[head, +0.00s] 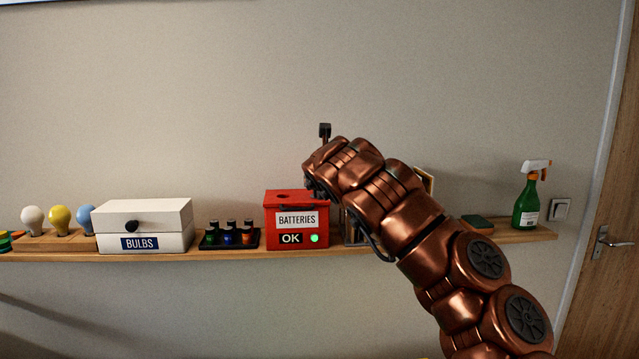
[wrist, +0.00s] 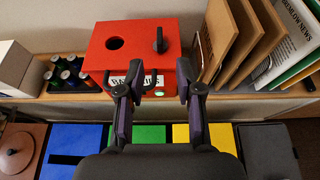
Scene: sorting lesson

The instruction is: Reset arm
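My gripper (wrist: 158,88) is open in the wrist view, its two dark fingers apart with nothing held between them. It is above and in front of the shelf, facing the red batteries box (wrist: 112,60). In the head view my copper arm reaches from the lower right up to the shelf, ending near the red batteries box (head: 284,236). The fingers are mostly hidden there. The box has a round hole and a dark upright piece on its top, and a green light beside its OK label.
The wooden shelf (head: 375,248) holds a white bulbs box (head: 165,215), a black battery tray (head: 232,240), several bulbs and a green spray bottle (head: 527,205). Brown folders (wrist: 243,40) stand right of the red box. Blue, green and yellow bins (wrist: 70,148) sit below the shelf.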

